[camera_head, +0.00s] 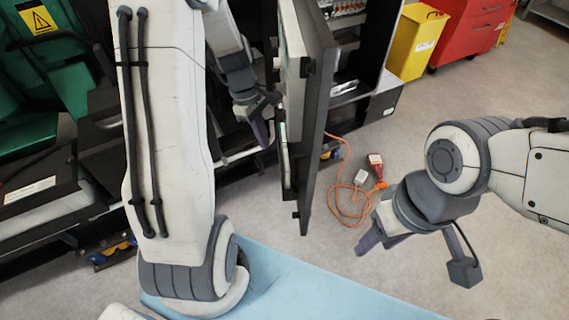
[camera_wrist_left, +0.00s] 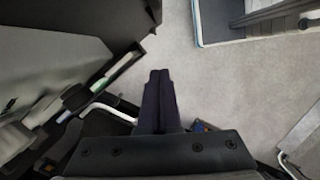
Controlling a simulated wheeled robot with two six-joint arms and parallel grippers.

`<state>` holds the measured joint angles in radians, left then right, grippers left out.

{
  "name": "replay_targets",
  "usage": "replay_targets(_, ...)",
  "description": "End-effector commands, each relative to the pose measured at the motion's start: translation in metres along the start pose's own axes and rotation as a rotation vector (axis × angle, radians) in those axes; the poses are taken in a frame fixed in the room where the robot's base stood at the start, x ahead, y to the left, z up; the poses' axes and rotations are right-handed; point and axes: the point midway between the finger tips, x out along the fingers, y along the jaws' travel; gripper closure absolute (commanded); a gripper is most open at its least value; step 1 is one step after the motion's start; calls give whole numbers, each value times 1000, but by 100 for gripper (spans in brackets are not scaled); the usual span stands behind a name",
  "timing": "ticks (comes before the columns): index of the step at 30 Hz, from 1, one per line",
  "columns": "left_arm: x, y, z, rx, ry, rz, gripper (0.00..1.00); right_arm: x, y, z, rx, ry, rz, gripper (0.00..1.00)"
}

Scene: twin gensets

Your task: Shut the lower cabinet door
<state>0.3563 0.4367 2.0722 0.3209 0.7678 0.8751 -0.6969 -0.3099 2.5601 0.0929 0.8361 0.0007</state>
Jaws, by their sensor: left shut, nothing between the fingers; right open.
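The lower cabinet door (camera_head: 312,120) stands swung open in the head view, seen nearly edge-on, as a tall dark panel with latch hardware on its left face. A grey and dark panel, seemingly the door (camera_wrist_left: 60,50), fills the upper left of that view, apart from the fingertips. My right gripper (camera_head: 380,236) is open and empty over the floor, right of the door.
A yellow bin (camera_head: 415,42) and a red tool cabinet (camera_head: 468,30) stand at the back right. Green machinery (camera_head: 50,70) stands at left.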

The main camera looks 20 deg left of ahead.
Motion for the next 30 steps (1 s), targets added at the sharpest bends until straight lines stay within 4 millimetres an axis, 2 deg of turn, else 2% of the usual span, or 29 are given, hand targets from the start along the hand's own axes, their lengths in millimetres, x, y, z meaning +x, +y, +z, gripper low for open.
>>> replay_targets(12, 87, -2, 2, 5, -1, -8, 100, -6, 0, 0, 0, 0, 0, 50)
replay_targets(15, 87, -1, 19, 10, 1, -4, 100, -15, -1, -1, 1, 0, 0, 50)
replay_targets(19, 92, -1, 33, 8, 1, -3, 100, -18, -1, -1, 1, 0, 0, 50)
replay_targets(30, 95, -1, 40, 6, 2, -1, 100, -19, -1, -1, 1, 0, 0, 50)
